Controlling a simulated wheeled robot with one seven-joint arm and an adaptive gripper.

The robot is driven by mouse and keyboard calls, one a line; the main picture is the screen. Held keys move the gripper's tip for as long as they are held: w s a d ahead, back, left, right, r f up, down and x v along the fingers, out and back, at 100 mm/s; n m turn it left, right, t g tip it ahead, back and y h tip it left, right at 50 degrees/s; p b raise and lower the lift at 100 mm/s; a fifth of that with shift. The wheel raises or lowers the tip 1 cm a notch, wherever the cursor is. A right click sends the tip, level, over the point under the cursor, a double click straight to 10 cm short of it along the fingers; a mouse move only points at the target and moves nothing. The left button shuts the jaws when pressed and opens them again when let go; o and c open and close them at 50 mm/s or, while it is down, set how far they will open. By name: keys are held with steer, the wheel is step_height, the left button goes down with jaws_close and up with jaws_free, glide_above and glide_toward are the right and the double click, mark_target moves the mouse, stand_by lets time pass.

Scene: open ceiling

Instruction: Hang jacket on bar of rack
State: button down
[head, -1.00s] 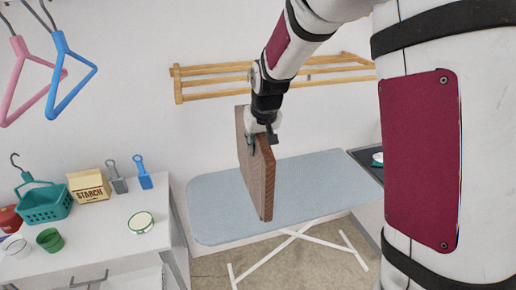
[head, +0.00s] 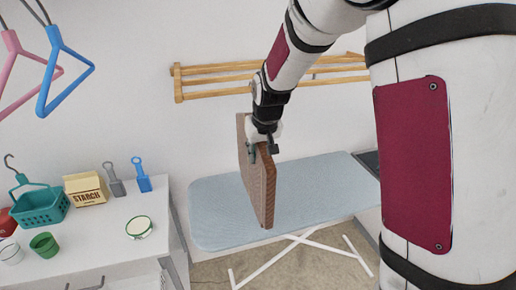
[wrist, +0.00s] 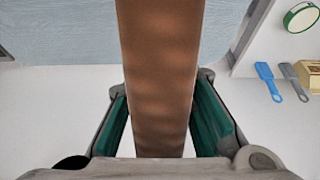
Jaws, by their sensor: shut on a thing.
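A flat brown slab-like thing, which I take to be the jacket (head: 258,185), hangs upright from my gripper (head: 262,146) above the ironing board. In the wrist view the brown jacket (wrist: 158,75) runs between the two green finger pads of my gripper (wrist: 160,125), which is shut on its top edge. The wooden rack (head: 215,75) with several bars is fixed to the back wall, behind and above my gripper. My arm hides part of the rack's middle.
A blue ironing board (head: 320,185) stands below. At left, a white counter (head: 100,240) holds a teal basket (head: 40,205), a starch box (head: 86,188), brushes and a round tin (head: 139,227). A blue hanger (head: 64,72) and a pink hanger hang at upper left.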

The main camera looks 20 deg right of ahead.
steer(key=c, duration=1.3)
jaws_free()
steer(key=v, duration=1.2)
steer(key=shift+s+r, duration=0.1)
steer(key=shift+r, duration=0.05)
steer(key=s+r, duration=0.2)
steer(key=s, duration=1.1)
steer(key=s+r+t, duration=0.1)
steer(key=s+r, duration=0.1)
steer(key=s, duration=1.2)
